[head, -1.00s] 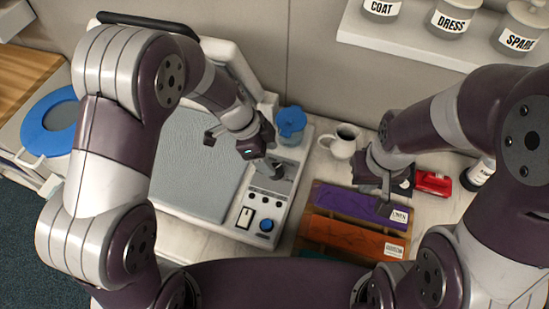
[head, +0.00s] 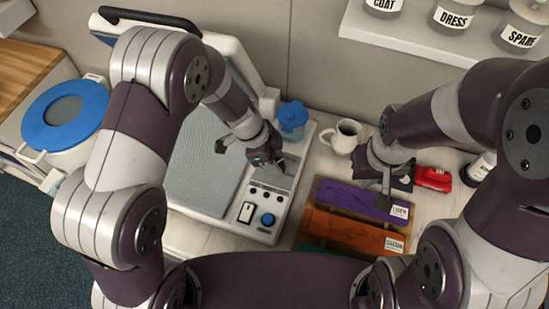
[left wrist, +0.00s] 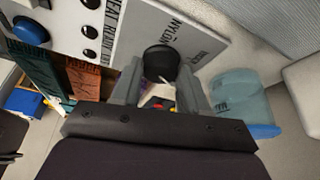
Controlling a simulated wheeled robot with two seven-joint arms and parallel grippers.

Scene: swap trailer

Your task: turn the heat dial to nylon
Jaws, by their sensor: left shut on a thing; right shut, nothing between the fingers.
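The heat dial (left wrist: 161,63) is a round black knob on the press's pale control panel (left wrist: 140,35), beside the printed word NYLON. My left gripper (left wrist: 160,82) is shut on the dial, with one finger on each side. In the head view my left gripper (head: 270,168) is over the upper part of the panel and mostly hides the dial. I cannot tell which mark the dial points to. My right gripper (head: 388,196) is shut and empty above the right end of a purple strip (head: 345,196).
A blue-lidded cup (head: 292,120) stands close behind the panel. A white mug (head: 346,136), a red object (head: 433,178) and an orange strip (head: 350,230) lie to the right. The press's grey pad (head: 200,165) is left of the panel. A shelf with jars (head: 455,18) is above.

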